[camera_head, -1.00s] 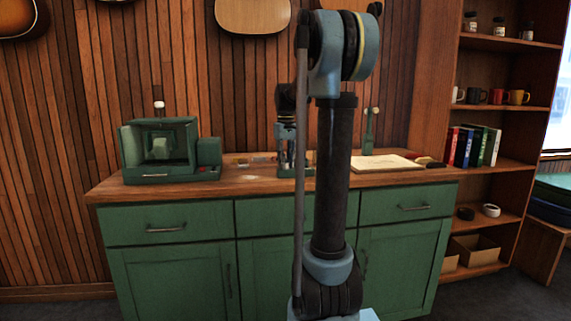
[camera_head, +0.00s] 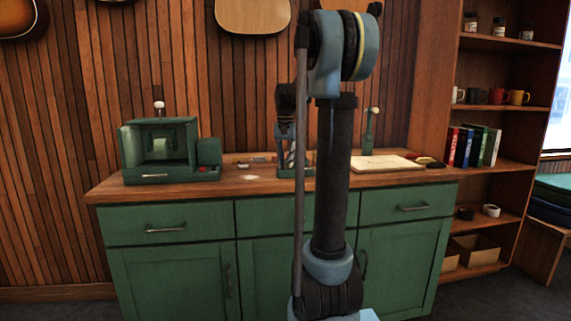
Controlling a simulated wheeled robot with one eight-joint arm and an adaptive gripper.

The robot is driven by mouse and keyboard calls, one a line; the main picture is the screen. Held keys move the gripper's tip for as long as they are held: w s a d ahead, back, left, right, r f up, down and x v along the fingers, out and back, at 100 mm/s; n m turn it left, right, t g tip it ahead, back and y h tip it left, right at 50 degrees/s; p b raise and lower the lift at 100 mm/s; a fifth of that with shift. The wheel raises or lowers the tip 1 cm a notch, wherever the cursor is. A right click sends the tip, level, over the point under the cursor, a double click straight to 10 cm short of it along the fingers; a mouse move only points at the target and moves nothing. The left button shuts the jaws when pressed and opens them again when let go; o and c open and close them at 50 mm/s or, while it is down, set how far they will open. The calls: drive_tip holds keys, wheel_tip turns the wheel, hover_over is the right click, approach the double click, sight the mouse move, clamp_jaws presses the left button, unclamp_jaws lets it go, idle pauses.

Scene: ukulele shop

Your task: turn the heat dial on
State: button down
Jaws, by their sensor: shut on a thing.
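My gripper (camera_head: 288,160) is at the counter's back middle, fingers pointing down, partly hidden by my arm. It stands at a small green device (camera_head: 296,173), whose base shows below the fingertips. The gripper looks shut, with the heat dial hidden between or behind its fingers; the dial itself is too small to make out, and I cannot read its setting.
A wooden counter (camera_head: 262,190) tops green cabinets. A green open-fronted box (camera_head: 150,178) stands at its left, a pale board (camera_head: 385,165) at its right. A green post (camera_head: 368,138) stands behind the board. A shelf unit (camera_head: 505,107) is at right.

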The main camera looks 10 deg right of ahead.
drive_tip(key=shift+w+m, duration=0.15)
drive_tip(key=shift+m, duration=0.25)
drive_tip(key=c, duration=1.7)
unclamp_jaws()
drive_tip(key=shift+o, duration=0.2)
wheel_tip(320, 180, up, 12)
